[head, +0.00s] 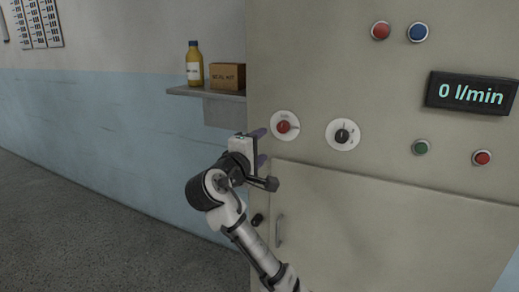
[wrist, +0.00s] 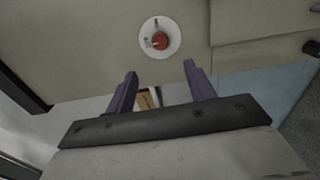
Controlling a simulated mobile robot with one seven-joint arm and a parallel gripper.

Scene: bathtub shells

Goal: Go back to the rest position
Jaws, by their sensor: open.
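My gripper (head: 260,147) is in front of the left edge of the beige cabinet in the head view, just left of the red knob (head: 283,126). In the wrist view the two purple fingers of my gripper (wrist: 161,82) stand apart with nothing held between them. The red knob on its white dial also shows in the wrist view (wrist: 160,41), beyond the fingertips and apart from them. A black knob (head: 342,136) sits on a white dial to the right of the red one.
The cabinet (head: 400,232) carries several buttons and a display (head: 471,93) reading 0 l/min. Its door has a handle (head: 279,230). A wall shelf (head: 206,92) behind my gripper holds a yellow bottle (head: 194,66) and a cardboard box (head: 227,76). The floor (head: 90,230) at left is clear.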

